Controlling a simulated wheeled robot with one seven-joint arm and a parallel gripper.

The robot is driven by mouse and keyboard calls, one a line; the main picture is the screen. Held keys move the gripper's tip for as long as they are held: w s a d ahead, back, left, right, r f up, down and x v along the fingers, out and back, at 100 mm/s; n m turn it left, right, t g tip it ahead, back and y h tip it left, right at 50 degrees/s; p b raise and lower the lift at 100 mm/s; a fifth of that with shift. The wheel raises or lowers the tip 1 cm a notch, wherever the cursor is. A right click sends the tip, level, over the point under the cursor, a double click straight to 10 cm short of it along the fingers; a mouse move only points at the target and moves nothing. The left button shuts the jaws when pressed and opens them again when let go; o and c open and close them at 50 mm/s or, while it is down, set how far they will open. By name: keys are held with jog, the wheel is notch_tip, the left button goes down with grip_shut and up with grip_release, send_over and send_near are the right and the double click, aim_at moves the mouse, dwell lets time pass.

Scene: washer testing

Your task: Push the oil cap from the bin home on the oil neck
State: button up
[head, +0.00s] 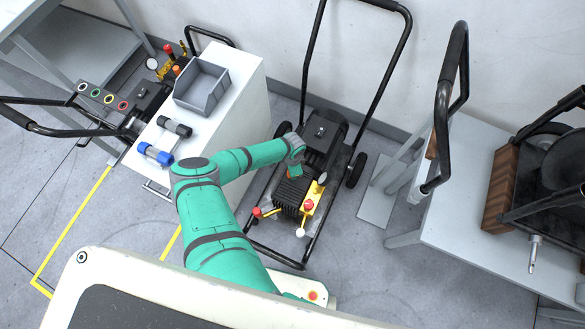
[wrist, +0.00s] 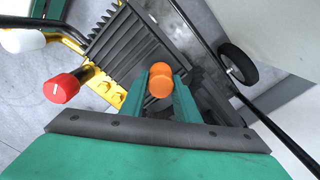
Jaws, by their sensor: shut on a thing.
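The orange oil cap (wrist: 160,80) sits between the two teal fingers of my gripper (wrist: 161,90) in the wrist view. My gripper is shut on it. The grey bin (head: 202,88) stands on the white cabinet at the upper left and looks empty.
Beside the gripper are a yellow block (head: 312,196) and a red knob (wrist: 62,88). The washer's black handle frame (head: 379,75) rises behind. Blue and black cylinders (head: 155,153) lie on the cabinet. A grey bench (head: 460,200) stands at right.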

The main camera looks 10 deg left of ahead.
jog(key=shift+f, duration=0.7)
jog(key=shift+f, duration=0.2)
jog(key=o, duration=1.1)
jog(key=shift+r, duration=0.1)
notch_tip(320, 180, up, 10)
jog(key=shift+r, duration=0.35)
